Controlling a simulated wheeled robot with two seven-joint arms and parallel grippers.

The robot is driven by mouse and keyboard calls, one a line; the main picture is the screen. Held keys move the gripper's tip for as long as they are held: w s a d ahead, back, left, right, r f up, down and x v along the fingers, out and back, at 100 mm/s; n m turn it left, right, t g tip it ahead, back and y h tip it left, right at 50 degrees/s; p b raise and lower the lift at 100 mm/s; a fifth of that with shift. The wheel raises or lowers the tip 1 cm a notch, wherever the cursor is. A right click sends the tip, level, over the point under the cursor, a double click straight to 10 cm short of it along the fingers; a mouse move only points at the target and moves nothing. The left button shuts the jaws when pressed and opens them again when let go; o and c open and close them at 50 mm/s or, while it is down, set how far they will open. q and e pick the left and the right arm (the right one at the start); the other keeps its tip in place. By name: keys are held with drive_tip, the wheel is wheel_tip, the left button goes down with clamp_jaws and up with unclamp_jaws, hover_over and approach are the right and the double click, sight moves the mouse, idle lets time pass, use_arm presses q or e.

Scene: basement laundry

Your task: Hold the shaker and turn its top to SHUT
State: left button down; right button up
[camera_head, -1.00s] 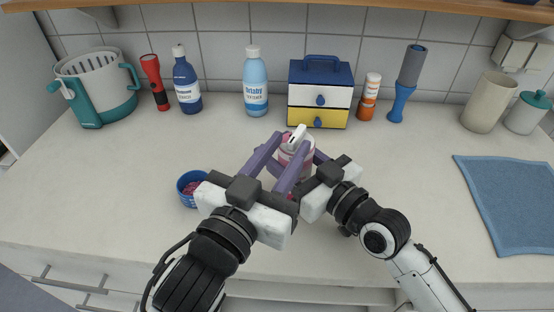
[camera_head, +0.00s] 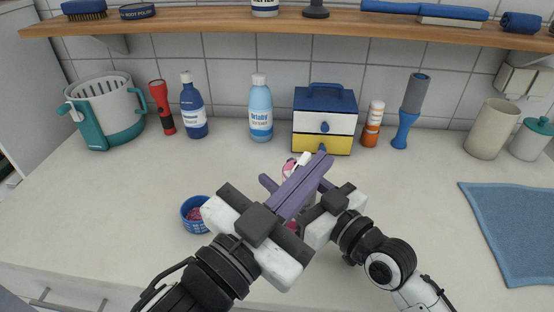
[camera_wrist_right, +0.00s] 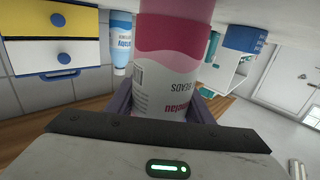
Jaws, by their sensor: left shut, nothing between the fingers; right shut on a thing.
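The shaker is a white and pink bottle with a white top (camera_head: 301,160); in the head view it stands at mid-counter, mostly hidden behind my left fingers. In the right wrist view its pink and white body (camera_wrist_right: 170,72) fills the middle, with the label print upside down. My right gripper (camera_wrist_right: 168,104) is shut on the shaker's body, one finger on each side. My left gripper (camera_head: 322,160) is shut and empty, its purple fingers together, crossing in front of the shaker in the head view. I cannot read any mark on the top.
A blue bowl (camera_head: 196,214) sits left of the grippers. Behind stand a drawer box (camera_head: 323,125), a light blue bottle (camera_head: 260,110), a dark blue bottle (camera_head: 193,108) and an orange-white bottle (camera_head: 373,124). A blue mat (camera_head: 515,225) lies at right.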

use_arm(q)
drive_tip(key=d+r+m+g+h, duration=0.2)
drive_tip(key=d+r+m+h, duration=0.1)
drive_tip(key=r+m, duration=0.15)
drive_tip(key=n+g+y, duration=0.2)
drive_tip(key=y, duration=0.2)
hover_over(288, 168)
drive_tip(key=w+d, duration=0.2)
drive_tip(key=d, duration=0.1)
drive_tip(key=f, duration=0.5)
drive_tip(key=shift+s+f, duration=0.25)
drive_tip(key=shift+f, duration=0.15)
drive_tip(key=w+a+f+n+g+y, duration=0.1)
drive_tip(key=w+a+n+g+y, duration=0.3)
drive_tip(key=a, duration=0.3)
drive_tip(key=s+a+r+n+g+h, duration=0.1)
drive_tip(key=s+a+r+n+g, duration=0.1)
drive_tip(key=s+a+r+g, duration=0.45)
drive_tip(key=shift+t, duration=0.25)
drive_tip(key=d+f, duration=0.3)
drive_tip(key=d, duration=0.1)
drive_tip(key=d+f, duration=0.3)
drive_tip(key=f, duration=0.1)
drive_tip(key=shift+w+d+f, duration=0.15)
drive_tip(key=shift+d, duration=0.65)
